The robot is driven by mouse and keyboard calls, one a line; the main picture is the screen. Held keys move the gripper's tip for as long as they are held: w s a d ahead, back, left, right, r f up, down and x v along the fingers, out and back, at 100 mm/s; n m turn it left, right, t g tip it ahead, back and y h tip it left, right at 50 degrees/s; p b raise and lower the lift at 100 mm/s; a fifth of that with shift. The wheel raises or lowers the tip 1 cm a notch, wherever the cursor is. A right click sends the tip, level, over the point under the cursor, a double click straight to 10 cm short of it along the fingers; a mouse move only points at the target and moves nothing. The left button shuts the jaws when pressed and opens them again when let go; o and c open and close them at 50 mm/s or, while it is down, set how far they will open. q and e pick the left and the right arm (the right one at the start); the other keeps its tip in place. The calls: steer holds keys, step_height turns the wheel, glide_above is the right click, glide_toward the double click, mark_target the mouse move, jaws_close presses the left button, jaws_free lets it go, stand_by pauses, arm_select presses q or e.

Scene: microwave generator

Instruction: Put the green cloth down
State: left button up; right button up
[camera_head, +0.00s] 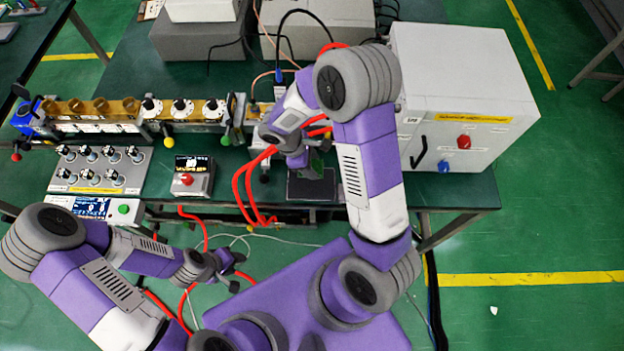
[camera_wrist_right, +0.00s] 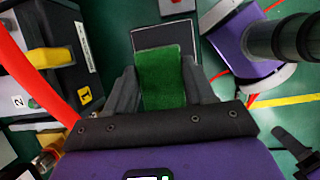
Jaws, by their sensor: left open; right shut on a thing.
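The green cloth (camera_wrist_right: 162,82) is a flat green piece between the fingers of my right gripper (camera_wrist_right: 160,70), which is shut on it. In the head view the right gripper (camera_head: 308,160) is over the table's front part, and only a small bit of the cloth (camera_head: 317,166) shows. A dark, flat rectangular pad (camera_head: 312,188) lies just below it on the table; it also shows beyond the cloth in the wrist view (camera_wrist_right: 150,38). I cannot tell whether cloth and pad touch. My left gripper (camera_head: 232,270) is open and empty, in front of the table.
A white box with red and blue knobs (camera_head: 462,95) stands to the right of the pad. A knob panel (camera_head: 100,170) and a small red-button box (camera_head: 193,176) stand to the left. Red cables (camera_head: 240,190) loop close to the right gripper.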

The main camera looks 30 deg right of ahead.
step_height(320, 180, down, 9)
steer(key=shift+r+b, duration=0.1)
steer(key=shift+b, duration=0.6)
steer(key=o, duration=1.4)
steer(key=shift+w+r, duration=0.1)
steer(key=shift+r, duration=0.25)
steer(key=p+v, duration=0.2)
steer(key=v, duration=0.9)
steer(key=shift+a+r, duration=0.15)
steer(key=shift+a, duration=0.05)
